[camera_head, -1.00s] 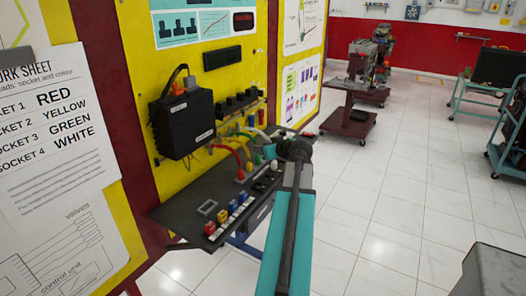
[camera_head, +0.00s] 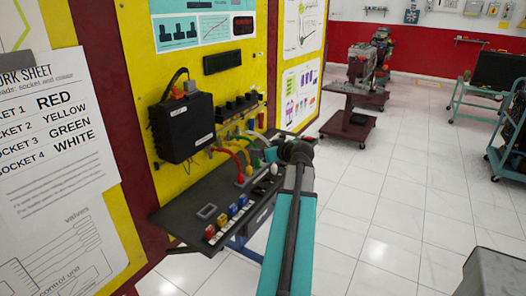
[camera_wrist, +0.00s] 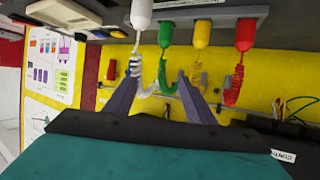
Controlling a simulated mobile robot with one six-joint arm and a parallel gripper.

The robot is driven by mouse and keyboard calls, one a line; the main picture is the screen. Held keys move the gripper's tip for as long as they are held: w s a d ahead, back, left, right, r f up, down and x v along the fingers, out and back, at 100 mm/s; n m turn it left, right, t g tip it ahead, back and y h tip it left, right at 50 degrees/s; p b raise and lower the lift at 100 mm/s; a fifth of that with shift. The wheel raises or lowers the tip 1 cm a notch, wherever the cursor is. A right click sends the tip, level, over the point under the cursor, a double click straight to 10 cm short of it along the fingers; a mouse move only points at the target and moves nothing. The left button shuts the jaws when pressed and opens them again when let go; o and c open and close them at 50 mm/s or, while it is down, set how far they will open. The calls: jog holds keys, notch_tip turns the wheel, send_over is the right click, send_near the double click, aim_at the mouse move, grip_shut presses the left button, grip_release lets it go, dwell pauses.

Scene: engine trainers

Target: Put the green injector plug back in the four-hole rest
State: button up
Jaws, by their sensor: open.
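The green injector plug (camera_wrist: 166,33) is in the wrist view, upper middle, with a green coiled lead. It is in a row with a white plug (camera_wrist: 142,14), a yellow plug (camera_wrist: 201,34) and a red plug (camera_wrist: 245,35). The row is at a grey bar (camera_wrist: 222,13); I cannot tell whether this bar is the four-hole rest or how deep the green plug sits. My gripper (camera_wrist: 158,68) is open and empty, its fingers reaching toward the green and white leads. In the head view my gripper (camera_head: 292,152) is beside the plugs and partly hides them.
A dark shelf (camera_head: 180,217) juts from the yellow panel, with small coloured blocks (camera_head: 227,218) along its front edge. A black box (camera_head: 182,127) hangs on the panel above. Open tiled floor lies to the right.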

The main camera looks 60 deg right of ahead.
jog(key=b+v, duration=0.2)
jog(key=v, duration=1.1)
jog(key=shift+s+f, duration=0.15)
dwell(0.5)
